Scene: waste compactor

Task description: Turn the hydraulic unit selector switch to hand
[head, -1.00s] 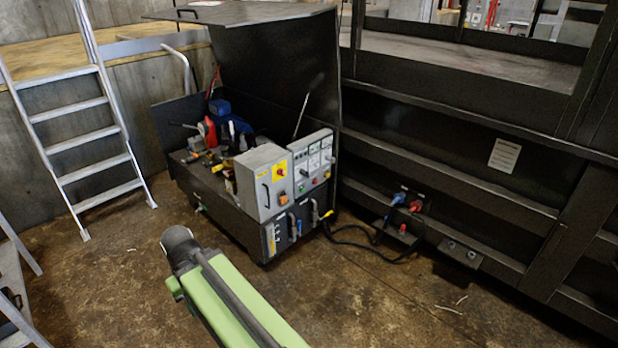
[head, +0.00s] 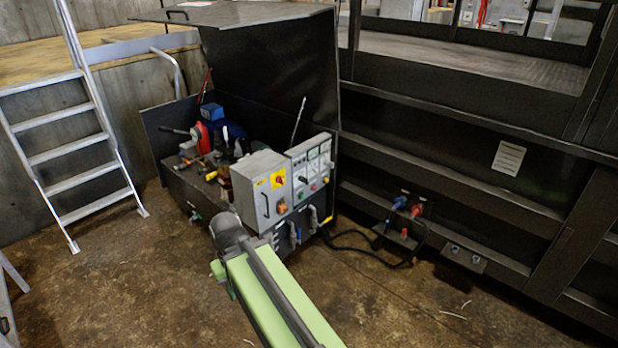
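The hydraulic unit (head: 215,200) stands in the middle with its black lid (head: 270,70) raised. On its front is a grey control box (head: 258,192) with a red switch on a yellow plate (head: 278,180). Beside it is a lighter panel (head: 311,170) with gauges, small knobs and buttons. Which knob is the selector switch, and where it points, is too small to tell. My green arm reaches up from the bottom toward the unit's front. Its dark rounded part overlaps the lower front of the unit in the picture. My gripper's fingers do not show.
Black hoses and a cable (head: 365,255) run from the unit to blue and red connectors (head: 408,207) on the black compactor wall (head: 450,150). A metal ladder (head: 75,155) stands at left. Brown floor is open in front.

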